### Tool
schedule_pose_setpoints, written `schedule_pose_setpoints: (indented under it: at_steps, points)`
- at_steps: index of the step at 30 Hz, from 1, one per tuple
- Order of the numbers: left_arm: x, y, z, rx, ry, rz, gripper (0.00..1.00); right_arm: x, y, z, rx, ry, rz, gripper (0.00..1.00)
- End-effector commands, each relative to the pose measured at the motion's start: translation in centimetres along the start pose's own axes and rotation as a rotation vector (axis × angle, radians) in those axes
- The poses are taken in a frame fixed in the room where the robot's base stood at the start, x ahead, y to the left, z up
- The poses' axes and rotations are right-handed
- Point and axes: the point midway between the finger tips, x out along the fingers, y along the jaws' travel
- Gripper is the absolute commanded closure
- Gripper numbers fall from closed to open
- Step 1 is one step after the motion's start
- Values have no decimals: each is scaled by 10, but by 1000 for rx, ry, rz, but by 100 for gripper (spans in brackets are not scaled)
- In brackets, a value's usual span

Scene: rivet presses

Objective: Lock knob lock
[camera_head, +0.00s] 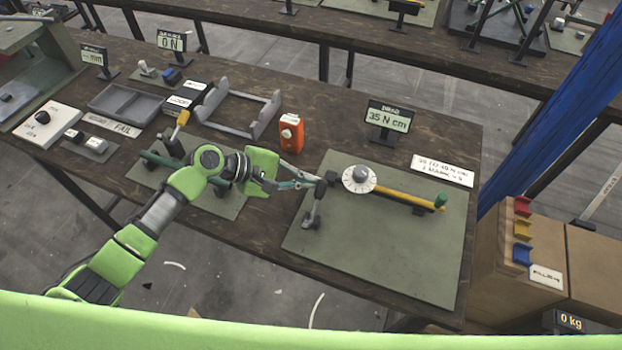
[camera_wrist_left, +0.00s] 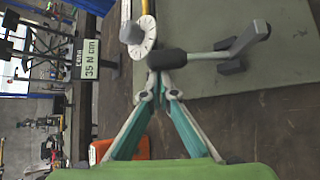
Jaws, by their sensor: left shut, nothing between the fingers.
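A dial knob (camera_head: 359,177) with a white marked disc and grey centre sits on the green-grey board (camera_head: 400,259). It also shows in the left wrist view (camera_wrist_left: 146,46). Just left of it is the lock, a grey lever (camera_head: 316,204) with a black end (camera_head: 331,178) close to the disc. In the left wrist view the black end (camera_wrist_left: 170,58) lies just beyond my fingertips. My left gripper (camera_head: 318,181) is shut and empty, its tips at or very near the black end. I cannot tell whether they touch. My right gripper is not in view.
A yellow bar (camera_head: 405,197) with a green end runs right from the knob. A display (camera_head: 388,117) reading 35 N cm stands behind. An orange device (camera_head: 291,133) and grey frame (camera_head: 239,108) stand to the left. The board's front part is clear.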

Motion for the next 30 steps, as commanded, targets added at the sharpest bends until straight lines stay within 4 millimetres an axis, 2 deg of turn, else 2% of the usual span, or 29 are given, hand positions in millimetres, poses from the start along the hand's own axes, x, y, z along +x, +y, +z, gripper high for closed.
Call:
schedule_pose_setpoints:
  at_steps: [8, 21, 30]
  points:
    - [-13, -9, 14, 182, -3, 191, 100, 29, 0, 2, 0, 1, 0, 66]
    - [-35, -22, 35, 447, -3, 472, 100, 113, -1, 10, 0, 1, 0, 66]
    - [-46, -24, 45, 530, -2, 551, 100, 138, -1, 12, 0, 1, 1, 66]
